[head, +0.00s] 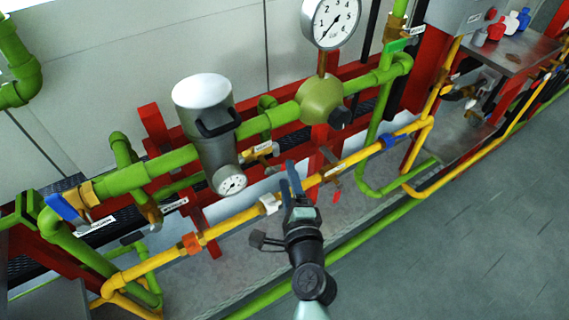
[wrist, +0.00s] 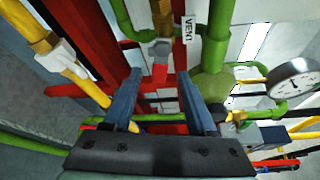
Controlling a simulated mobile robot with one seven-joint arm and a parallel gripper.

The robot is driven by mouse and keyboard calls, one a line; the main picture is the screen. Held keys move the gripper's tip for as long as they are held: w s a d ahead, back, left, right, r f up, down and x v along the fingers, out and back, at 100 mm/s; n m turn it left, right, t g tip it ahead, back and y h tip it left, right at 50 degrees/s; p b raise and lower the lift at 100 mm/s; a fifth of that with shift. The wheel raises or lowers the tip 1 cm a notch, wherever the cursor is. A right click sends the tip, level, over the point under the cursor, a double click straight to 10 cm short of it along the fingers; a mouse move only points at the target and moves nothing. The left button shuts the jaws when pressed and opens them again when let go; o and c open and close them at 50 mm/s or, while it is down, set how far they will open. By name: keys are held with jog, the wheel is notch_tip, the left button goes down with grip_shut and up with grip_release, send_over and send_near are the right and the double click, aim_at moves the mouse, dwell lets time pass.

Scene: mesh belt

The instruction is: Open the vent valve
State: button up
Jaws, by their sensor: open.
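The vent valve (head: 250,155) is a small fitting with a white label (head: 262,147), low between the grey filter housing and the green regulator. In the wrist view the label (wrist: 187,28) reads VENT. Beside it are a brass body (wrist: 163,15) and a grey end (wrist: 160,48). A red piece (wrist: 159,73) shows between my fingertips; I cannot tell if it is a handle or frame. My gripper (head: 290,172) is open and empty above the yellow pipe, in front and right of the valve. In the wrist view, my gripper (wrist: 160,80) points toward the valve area.
The yellow pipe (head: 232,224) runs below, with a white coupling (head: 269,203). The filter housing (head: 205,130) stands left and the green regulator (head: 319,98) with its gauge (head: 331,20) right. Red frame posts (head: 325,145) are close by. Grey floor (head: 460,240) is clear at right.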

aim_at(285, 170)
jog(key=shift+w+a+f, duration=0.1)
jog(key=shift+w+a, duration=0.05)
jog(key=shift+w, duration=0.95)
jog(key=shift+w+a+f, duration=0.1)
jog(key=shift+w+a, duration=0.05)
jog(key=shift+w, duration=0.9)
grip_shut()
